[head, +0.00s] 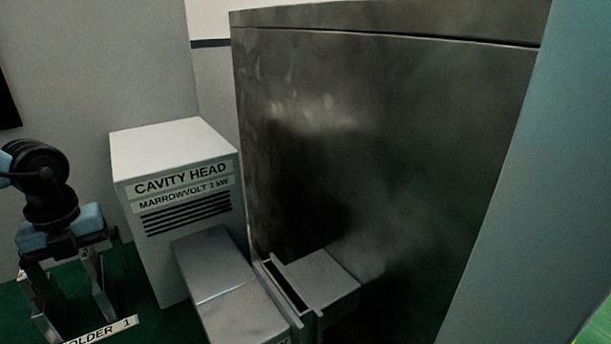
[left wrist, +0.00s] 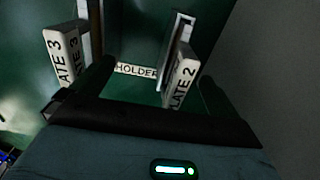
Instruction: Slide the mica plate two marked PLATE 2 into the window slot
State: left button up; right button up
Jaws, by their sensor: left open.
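Plate 2 (left wrist: 181,83) has a white tag reading "LATE 2" in the left wrist view. It is upright by a metal post, between my left gripper's dark fingers and nearer the right one. My left gripper (head: 70,252) is open over the holder, whose label (head: 101,330) reads "OLDER 1". No contact with the plate is clear. The window slot (head: 285,284) is a dark narrow gap between metal flanges, right of the gripper. My right gripper is out of view.
Plate 3 (left wrist: 66,55) stands outside the left finger in the left wrist view. A white cavity head box (head: 172,160) stands between my gripper and the slot. Grey waveguide blocks (head: 226,280) adjoin the flanges. A tall dark metal cabinet (head: 400,130) rises behind.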

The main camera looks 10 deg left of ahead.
pick_arm(q)
jog(key=shift+w+a, duration=0.2)
jog(key=shift+w, duration=0.35)
jog(key=shift+d+r, duration=0.25)
jog(key=shift+d, duration=0.1)
jog(key=shift+w+d+b, duration=0.25)
jog(key=shift+w+b, duration=0.15)
jog(key=shift+b, duration=0.1)
jog(key=shift+r, duration=0.1)
jog(key=shift+s+a, duration=0.15)
jog(key=shift+a, duration=0.05)
grip_shut()
dwell(0.6)
